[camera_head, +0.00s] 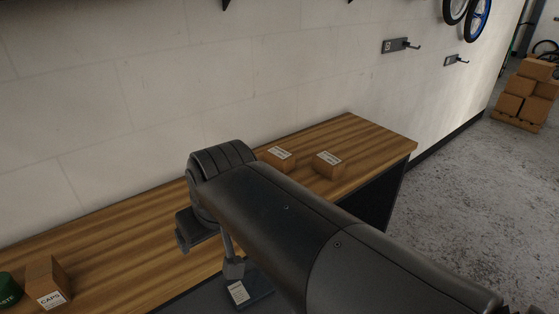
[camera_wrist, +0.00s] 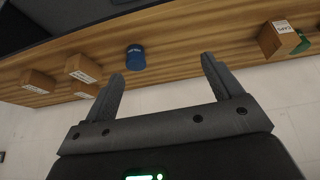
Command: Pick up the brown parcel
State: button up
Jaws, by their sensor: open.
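Several brown parcels stand on the wooden workbench (camera_head: 120,262). Two with white labels, a left one (camera_head: 277,158) and a right one (camera_head: 327,164), are near its far right end in the head view. Another parcel, labelled CAPS (camera_head: 46,284), stands at the near left; it also shows at the upper right of the wrist view (camera_wrist: 274,40). Parcels, including one (camera_wrist: 82,67), cluster at the left of the wrist view. I cannot tell which one the task means. My gripper (camera_wrist: 162,70) is open, with nothing between its fingers. My arm hides the bench's middle in the head view.
A blue cylinder (camera_wrist: 136,57) stands on the bench, near the left fingertip in the wrist view. A green can (camera_head: 9,289) is beside the CAPS parcel. The wall (camera_head: 130,110) runs behind the bench. Stacked cartons (camera_head: 525,90) stand far right, beyond open floor.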

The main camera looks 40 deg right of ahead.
jog(key=w+d+r, duration=0.2)
jog(key=w+d, duration=0.2)
jog(key=w, duration=0.3)
jog(key=w+d+r, duration=0.2)
jog(key=w+d, duration=0.2)
jog(key=w, duration=0.2)
jog(key=n+g, duration=0.1)
send_near(280, 153)
jog(key=shift+w+a+f, duration=0.1)
jog(key=shift+w+f, duration=0.2)
jog(key=shift+f, duration=0.55)
jog(key=x, duration=1)
jog(key=shift+w+f, duration=0.2)
jog(key=shift+f, duration=0.25)
jog(key=c, duration=1.2)
